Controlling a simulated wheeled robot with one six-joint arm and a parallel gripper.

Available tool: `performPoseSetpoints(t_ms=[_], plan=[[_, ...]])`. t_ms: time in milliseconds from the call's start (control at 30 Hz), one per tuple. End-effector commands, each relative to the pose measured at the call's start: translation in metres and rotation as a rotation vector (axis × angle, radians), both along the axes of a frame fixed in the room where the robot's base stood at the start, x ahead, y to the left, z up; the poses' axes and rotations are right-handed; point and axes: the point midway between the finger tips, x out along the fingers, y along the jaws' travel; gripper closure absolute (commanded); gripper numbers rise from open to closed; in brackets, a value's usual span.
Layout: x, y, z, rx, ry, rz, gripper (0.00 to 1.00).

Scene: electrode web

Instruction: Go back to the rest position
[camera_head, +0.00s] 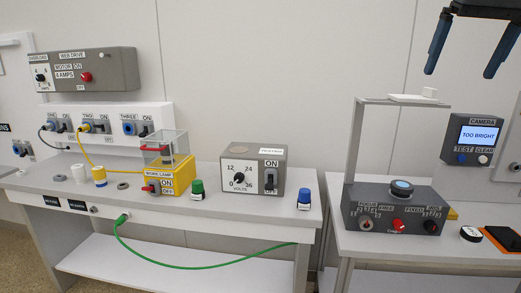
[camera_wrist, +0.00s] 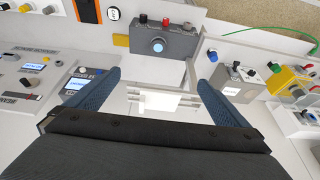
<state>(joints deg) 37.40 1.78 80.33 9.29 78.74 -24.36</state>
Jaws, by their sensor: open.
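My gripper (camera_head: 466,50) is at the top right of the head view, with its two blue fingers apart and nothing between them. It hangs in the air above and to the right of the top of a grey stand. In the wrist view my gripper (camera_wrist: 160,92) shows both blue fingers spread wide. The stand's white top plate (camera_wrist: 160,103) appears between them in that picture, but the head view shows it apart from the fingers.
The dark grey box (camera_head: 392,212) with knobs carries the tall stand on the right table. A camera panel (camera_head: 472,140) reading "TOO BRIGHT" is on the wall. A green cable (camera_head: 190,266) hangs in front.

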Motion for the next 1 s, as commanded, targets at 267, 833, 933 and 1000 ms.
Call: performPoseSetpoints(t_ms=[267,833,933,1000], plan=[[0.021,0.032,-0.06,0.022,0.036,0.018,0.0],[-0.01,0.213,-0.329,0.045,0.21,0.135,0.0],[-0.043,0.247,-0.375,0.039,0.243,0.167,0.0],[-0.067,0.266,-0.402,0.034,0.262,0.189,0.0]])
